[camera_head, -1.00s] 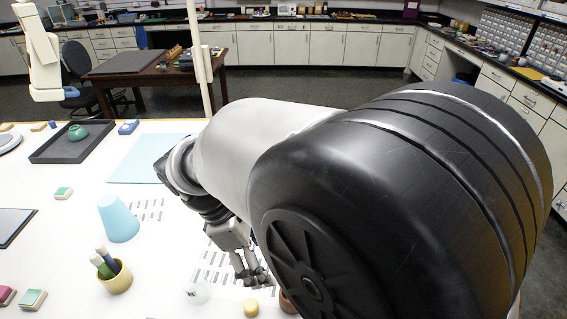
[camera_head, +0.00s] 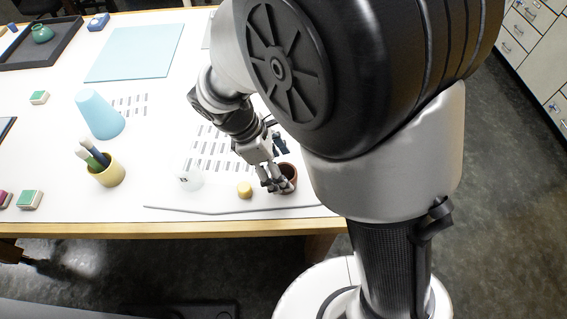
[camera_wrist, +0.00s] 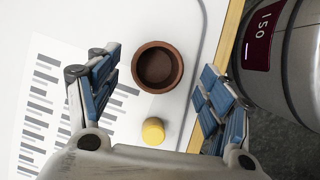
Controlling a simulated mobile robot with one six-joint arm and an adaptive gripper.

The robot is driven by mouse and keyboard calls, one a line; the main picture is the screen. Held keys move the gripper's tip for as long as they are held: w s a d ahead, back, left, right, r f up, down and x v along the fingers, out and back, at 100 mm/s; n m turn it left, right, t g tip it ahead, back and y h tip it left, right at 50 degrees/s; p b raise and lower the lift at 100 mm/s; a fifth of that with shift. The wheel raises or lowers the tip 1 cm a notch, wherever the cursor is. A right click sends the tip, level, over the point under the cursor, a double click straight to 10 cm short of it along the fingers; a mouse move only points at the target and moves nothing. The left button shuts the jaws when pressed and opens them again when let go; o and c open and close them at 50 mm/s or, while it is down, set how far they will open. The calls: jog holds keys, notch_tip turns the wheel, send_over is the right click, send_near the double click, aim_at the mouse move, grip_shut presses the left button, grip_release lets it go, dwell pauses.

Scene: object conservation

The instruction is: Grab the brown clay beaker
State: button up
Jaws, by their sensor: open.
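The brown clay beaker (camera_wrist: 176,87) stands upright on the white table in the wrist view, its round opening facing the camera. In the head view the beaker (camera_head: 290,173) shows only in part, behind my gripper (camera_head: 273,184) and beside my arm. In the wrist view my gripper (camera_wrist: 154,88) is open, with one blue-padded finger to the left of the beaker and the other to the right. The beaker appears between the fingers with a gap on each side. I cannot tell the height of the fingertips relative to its rim.
A small yellow object (camera_wrist: 153,131) stands close to the beaker. A clear vessel (camera_head: 188,178), a yellow cup with tools (camera_head: 107,175) and a blue cone-like cup (camera_head: 99,117) stand further left. The table's front edge (camera_head: 200,229) is near the beaker.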

aim_at(285, 173)
jog(key=b+x, duration=0.1)
jog(key=x, duration=0.2)
jog(key=shift+w+f, duration=0.15)
jog(key=shift+f, duration=0.15)
jog(key=shift+c, duration=0.5)
jog(key=shift+r, duration=0.1)
jog(key=c, duration=1.1)
jog(key=shift+c, duration=0.2)
